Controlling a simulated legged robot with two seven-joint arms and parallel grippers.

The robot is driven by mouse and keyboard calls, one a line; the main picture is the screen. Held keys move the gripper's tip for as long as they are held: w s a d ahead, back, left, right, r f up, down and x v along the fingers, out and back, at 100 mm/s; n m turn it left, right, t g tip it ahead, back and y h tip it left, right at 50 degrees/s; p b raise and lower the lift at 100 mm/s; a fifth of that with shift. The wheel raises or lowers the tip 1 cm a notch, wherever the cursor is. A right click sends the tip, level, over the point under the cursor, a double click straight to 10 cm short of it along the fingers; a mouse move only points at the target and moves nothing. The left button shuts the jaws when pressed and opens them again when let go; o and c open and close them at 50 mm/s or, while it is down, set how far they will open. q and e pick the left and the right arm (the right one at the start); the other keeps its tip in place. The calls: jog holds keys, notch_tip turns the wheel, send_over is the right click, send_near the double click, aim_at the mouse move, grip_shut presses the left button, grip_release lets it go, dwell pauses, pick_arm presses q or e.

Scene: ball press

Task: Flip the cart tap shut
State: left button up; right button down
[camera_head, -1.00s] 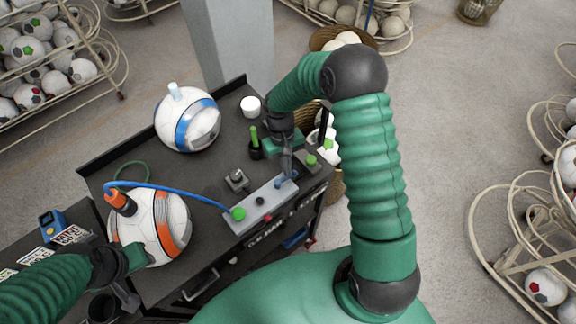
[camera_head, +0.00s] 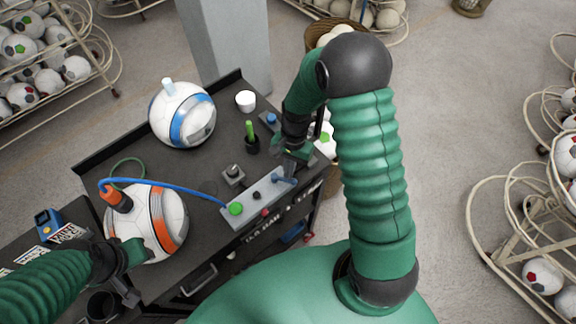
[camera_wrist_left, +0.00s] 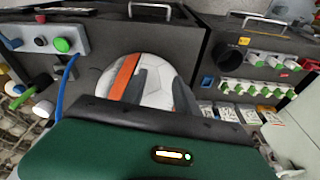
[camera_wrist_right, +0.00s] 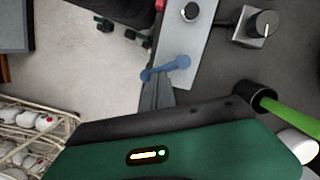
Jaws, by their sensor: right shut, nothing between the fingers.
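The cart tap is a blue lever (camera_wrist_right: 165,68) on the right end of a grey manifold box (camera_head: 250,204). In the right wrist view it lies across the box, its free end over the edge. In the head view the lever (camera_head: 284,177) is beside my right gripper (camera_head: 291,160). My right gripper (camera_wrist_right: 157,90) is shut and empty, its fingertips close against the lever's free end; contact is unclear. My left gripper (camera_wrist_left: 160,92) is open, with fingers apart, in front of the orange-striped ball (camera_wrist_left: 120,78). It also shows in the head view (camera_head: 135,275).
On the dark cart (camera_head: 200,165) stand a blue-striped ball (camera_head: 183,116), a white cup (camera_head: 246,101), a green-handled tool in a black cup (camera_head: 252,142) and a grey knob block (camera_head: 233,174). A blue hose (camera_head: 165,188) runs from the orange-striped ball to the manifold.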

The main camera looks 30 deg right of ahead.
jog(key=m, duration=0.1)
jog(key=s+a+m, duration=0.1)
jog(key=m, duration=0.1)
jog(key=shift+s+m+t, duration=0.1)
jog(key=shift+m+t, duration=0.2)
jog(key=shift+w+a+p, duration=0.35)
jog(key=shift+w+p, duration=0.05)
jog(key=shift+w, duration=0.3)
